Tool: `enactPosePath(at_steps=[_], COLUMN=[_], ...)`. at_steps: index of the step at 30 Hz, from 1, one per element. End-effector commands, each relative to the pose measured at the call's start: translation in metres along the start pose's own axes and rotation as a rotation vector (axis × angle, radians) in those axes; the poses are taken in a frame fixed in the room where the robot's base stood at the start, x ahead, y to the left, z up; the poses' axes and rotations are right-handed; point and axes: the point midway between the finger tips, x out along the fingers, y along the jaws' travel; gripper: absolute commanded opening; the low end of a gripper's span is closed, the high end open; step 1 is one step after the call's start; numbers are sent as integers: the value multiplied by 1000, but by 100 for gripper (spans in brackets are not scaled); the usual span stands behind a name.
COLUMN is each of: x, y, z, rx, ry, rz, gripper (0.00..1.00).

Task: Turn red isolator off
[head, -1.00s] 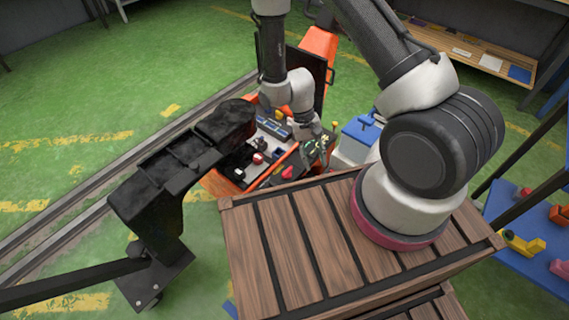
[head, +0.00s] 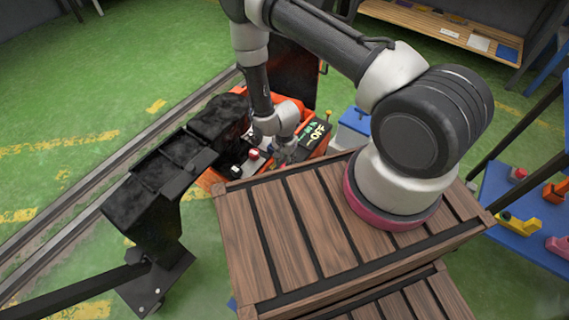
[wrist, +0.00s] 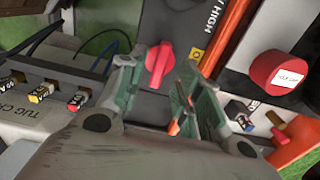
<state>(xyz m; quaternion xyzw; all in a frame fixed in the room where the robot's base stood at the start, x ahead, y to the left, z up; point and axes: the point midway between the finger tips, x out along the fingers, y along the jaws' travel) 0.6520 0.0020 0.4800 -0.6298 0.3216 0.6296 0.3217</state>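The red isolator (wrist: 159,62) is a red rotary knob on a dark panel, seen in the wrist view just beyond my fingertips. My gripper (wrist: 160,72) is open, with one finger to each side of the knob in the picture. I see no clear contact with it. In the head view my gripper (head: 288,152) is low over the orange control box (head: 325,112), at the edge of the wooden crate. There the isolator is hidden by my arm and the crate.
A large red push button (wrist: 278,72) stands right of the knob. Several small labelled switches (wrist: 42,92) and cables lie left. The wooden crate (head: 300,225) and a black stand (head: 165,195) are close by.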

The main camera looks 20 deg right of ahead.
Motion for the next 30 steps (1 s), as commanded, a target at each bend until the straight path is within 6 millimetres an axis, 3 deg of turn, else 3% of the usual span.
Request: enactPosePath(at_steps=[6,15,21,30], x=[25,28,28,28], y=[0,0,0,0], z=[0,0,0,0], rx=[-1,-2,-2,-14], ry=[0,0,0,0], rz=[0,0,0,0], gripper=[34,34,0,0])
